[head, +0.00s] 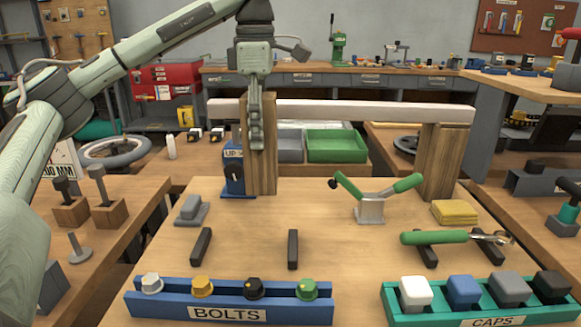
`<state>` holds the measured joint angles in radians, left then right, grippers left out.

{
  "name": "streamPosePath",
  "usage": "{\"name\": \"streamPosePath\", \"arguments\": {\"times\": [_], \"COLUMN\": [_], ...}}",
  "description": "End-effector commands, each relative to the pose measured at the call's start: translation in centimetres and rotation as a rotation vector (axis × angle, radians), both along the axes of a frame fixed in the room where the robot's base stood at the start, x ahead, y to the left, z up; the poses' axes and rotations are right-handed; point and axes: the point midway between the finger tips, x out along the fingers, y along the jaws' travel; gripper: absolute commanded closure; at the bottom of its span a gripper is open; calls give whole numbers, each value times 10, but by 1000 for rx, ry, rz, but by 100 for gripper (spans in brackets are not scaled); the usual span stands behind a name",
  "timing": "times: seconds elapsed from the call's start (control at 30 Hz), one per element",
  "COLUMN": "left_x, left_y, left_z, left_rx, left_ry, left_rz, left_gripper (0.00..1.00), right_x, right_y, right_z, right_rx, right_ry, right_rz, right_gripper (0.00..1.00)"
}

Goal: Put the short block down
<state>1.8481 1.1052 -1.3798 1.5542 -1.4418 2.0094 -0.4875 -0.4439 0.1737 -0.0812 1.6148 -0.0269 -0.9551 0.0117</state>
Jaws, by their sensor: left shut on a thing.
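My left gripper (256,145) comes down from above, fingers pointing down, shut on an upright wooden block (266,178), which I take for the short block. The fingers cover part of the block's front face. The block stands in front of the left part of a long pale beam (350,112), and its top shows above the beam. Its lower end is at the back of the wooden worktable (330,240), beside a blue stand marked "UP" (233,182); I cannot tell whether it touches the table. Another wooden block (440,165) stands under the beam's right end. My right gripper is not in view.
A blue bolts rack (165,310) and a teal caps rack (395,312) line the front edge. A green bin (337,145) is behind.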

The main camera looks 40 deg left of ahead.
Motion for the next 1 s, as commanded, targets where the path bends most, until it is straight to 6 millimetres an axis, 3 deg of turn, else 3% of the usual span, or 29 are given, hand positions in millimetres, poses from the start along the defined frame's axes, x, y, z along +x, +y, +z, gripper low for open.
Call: {"name": "streamPosePath", "arguments": {"times": [0.1, 0.27, 0.57, 0.8, 1.0], "left_x": [17, 44, 59, 58, 58], "left_y": [-9, -24, -30, -30, -30], "left_z": [-15, -31, -44, -76, -78], "left_rx": [-1, -1, 1, 0, 0], "left_ry": [0, 0, -2, -2, -4], "left_rz": [0, -1, 2, 2, 2], "left_gripper": [89, 89, 89, 89, 89], "right_x": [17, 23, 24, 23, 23], "right_y": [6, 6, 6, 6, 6], "right_z": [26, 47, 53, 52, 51], "right_rx": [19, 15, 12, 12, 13], "right_ry": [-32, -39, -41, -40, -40], "right_rz": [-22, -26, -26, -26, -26], "right_gripper": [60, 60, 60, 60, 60]}}
